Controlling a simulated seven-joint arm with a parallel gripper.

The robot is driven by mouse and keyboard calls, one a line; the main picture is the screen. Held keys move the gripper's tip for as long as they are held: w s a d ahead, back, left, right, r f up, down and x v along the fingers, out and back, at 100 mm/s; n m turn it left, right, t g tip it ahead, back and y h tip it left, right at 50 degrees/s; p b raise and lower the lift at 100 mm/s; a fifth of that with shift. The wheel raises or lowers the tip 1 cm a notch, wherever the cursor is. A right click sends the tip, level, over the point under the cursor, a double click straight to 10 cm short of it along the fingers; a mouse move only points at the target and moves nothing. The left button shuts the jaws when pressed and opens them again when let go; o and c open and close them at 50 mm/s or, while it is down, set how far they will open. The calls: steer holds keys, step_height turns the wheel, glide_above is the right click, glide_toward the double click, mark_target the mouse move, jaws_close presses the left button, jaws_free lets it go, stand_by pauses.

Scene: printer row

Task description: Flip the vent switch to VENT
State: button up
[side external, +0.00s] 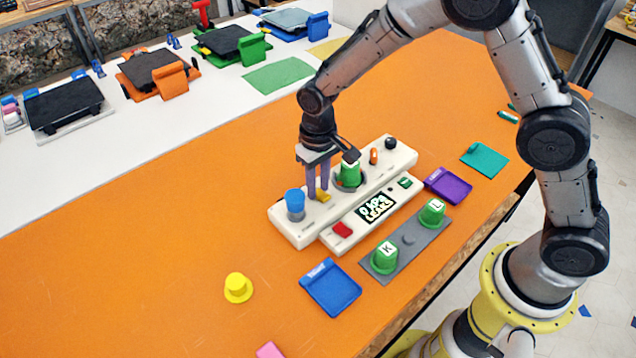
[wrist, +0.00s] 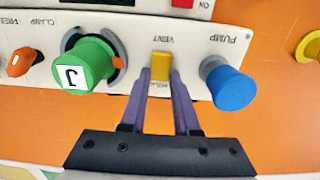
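The vent switch is a small yellow lever (wrist: 161,67) on the cream control panel (side external: 400,159). In the wrist view its printed label VENT lies above it and another label, partly covered, lies below it; both read upside down. My gripper (wrist: 162,74) is down at the switch, with its two purple fingers apart, one on each side of the lever's lower end. I cannot tell whether they touch it. In the side view my gripper (side external: 318,197) stands over the panel, and the yellow lever (side external: 324,197) shows by the fingertips.
A blue pump knob (wrist: 229,87) and a green knob marked J (wrist: 88,62) flank the switch closely. An orange clamp knob (wrist: 21,62) is beyond. Green parts K (side external: 385,257) and L (side external: 432,213) stand on a grey plate.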

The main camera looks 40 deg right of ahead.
jaws_close()
steer(key=shift+s+d+r+t, duration=0.1)
steer(key=shift+s+t, duration=0.25)
steer(key=shift+t, duration=0.75)
steer(key=shift+s+r+t, duration=0.1)
steer(key=shift+t, duration=0.7)
steer(key=o, duration=0.7)
jaws_free()
steer(key=shift+s, duration=0.1)
